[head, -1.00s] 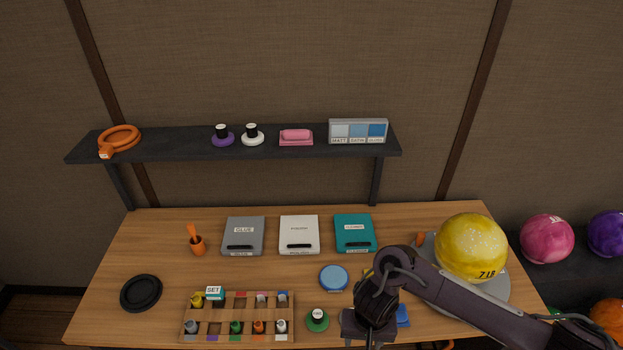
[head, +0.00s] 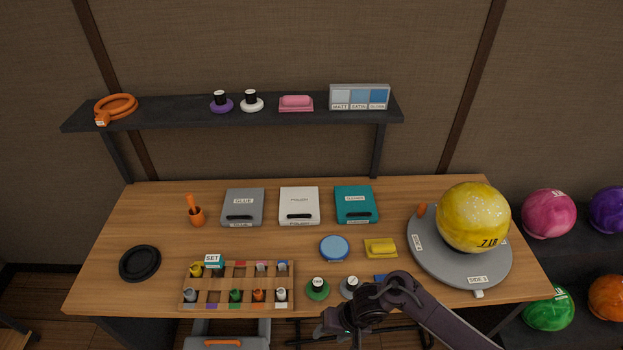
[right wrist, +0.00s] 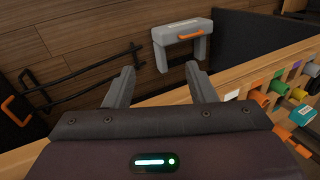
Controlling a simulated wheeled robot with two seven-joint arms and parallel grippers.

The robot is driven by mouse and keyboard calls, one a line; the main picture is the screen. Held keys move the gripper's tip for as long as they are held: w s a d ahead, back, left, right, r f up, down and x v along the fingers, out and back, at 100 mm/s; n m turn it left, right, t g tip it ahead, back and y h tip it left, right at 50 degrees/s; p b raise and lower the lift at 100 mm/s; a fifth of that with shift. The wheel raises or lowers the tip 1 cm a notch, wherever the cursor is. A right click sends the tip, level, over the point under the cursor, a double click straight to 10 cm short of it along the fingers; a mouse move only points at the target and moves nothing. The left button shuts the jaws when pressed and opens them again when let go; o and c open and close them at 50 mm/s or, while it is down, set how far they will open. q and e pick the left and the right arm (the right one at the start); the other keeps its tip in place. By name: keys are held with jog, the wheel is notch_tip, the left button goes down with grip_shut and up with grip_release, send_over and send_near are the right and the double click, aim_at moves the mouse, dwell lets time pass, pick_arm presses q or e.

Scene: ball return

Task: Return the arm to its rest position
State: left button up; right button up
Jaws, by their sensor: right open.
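My right arm (head: 425,312) comes in from the lower right in the head view, with its hand low at the table's front edge. In the right wrist view my right gripper (right wrist: 160,88) has its two fingers apart with nothing between them. Beyond the fingers are the floor and a grey case with an orange handle (right wrist: 182,32). The fingertips are hard to see in the head view. My left gripper is in neither view.
The wooden table (head: 150,215) holds a yellow ball (head: 473,215) on a grey round plate (head: 437,262), a bottle rack (head: 238,307), a blue disc (head: 334,248) and a yellow block (head: 380,248). Several balls sit on a rack at right, such as a pink one (head: 548,213).

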jog(key=s+d+f+t+b, duration=0.1)
jog(key=s+d+f+b, duration=0.25)
jog(key=f, duration=0.75)
jog(key=s+d+f+t+b, duration=0.1)
jog(key=s+d+f+b, duration=0.2)
jog(key=f, duration=0.8)
jog(key=s+d+f+n+h, duration=0.1)
jog(key=s+d+f, duration=0.3)
jog(key=s, duration=0.4)
jog(key=s+d+f+h+b, duration=0.1)
jog(key=s+d+f+h, duration=0.1)
jog(key=s+f, duration=0.3)
jog(key=s+d+f+n+g+h+b, duration=0.1)
jog(key=s+d+f, duration=0.3)
jog(key=s, duration=0.7)
jog(key=shift+d+f+n+h, duration=0.3)
jog(key=shift+d, duration=0.5)
